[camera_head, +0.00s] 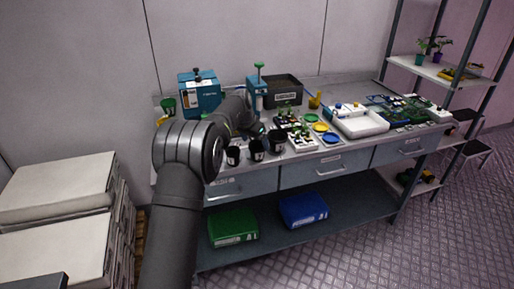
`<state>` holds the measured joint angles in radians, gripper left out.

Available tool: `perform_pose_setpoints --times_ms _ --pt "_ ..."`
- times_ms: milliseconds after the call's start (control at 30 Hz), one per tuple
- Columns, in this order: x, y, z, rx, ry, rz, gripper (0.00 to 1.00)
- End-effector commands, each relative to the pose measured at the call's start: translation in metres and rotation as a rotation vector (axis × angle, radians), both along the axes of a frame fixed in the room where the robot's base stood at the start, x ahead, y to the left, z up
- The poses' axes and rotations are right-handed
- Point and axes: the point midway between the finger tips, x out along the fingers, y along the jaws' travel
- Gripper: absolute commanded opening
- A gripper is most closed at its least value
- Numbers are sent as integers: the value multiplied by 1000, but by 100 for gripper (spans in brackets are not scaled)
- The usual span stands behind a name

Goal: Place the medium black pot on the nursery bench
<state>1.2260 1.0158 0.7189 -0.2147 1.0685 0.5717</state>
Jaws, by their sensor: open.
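Three black pots stand side by side near the front edge of the grey nursery bench (347,89). The left pot (233,156) and the middle pot (257,150) look smaller than the right pot (277,141). I cannot tell for certain which is the medium one. All carry pale labels. My gripper (262,131) is over the bench just behind the pots. It is small and partly hidden by my own wrist, and I see nothing held in it.
Seedling trays (301,140), colored dishes (320,127) and a white tray (358,122) crowd the bench to the right. A dark bin (285,90) and a blue box (200,98) stand at the back. Green (233,226) and blue (303,210) crates sit on the lower shelf.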

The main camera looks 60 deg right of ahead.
Motion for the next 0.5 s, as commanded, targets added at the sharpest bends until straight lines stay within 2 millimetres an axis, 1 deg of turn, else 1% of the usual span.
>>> perform_pose_setpoints --times_ms 33,200,333,500 --pt "1 5 12 -2 -1 0 84" --pt "3 17 41 -1 0 1 84" --pt "4 22 55 -1 -1 0 84" --pt "4 25 61 1 0 0 84"
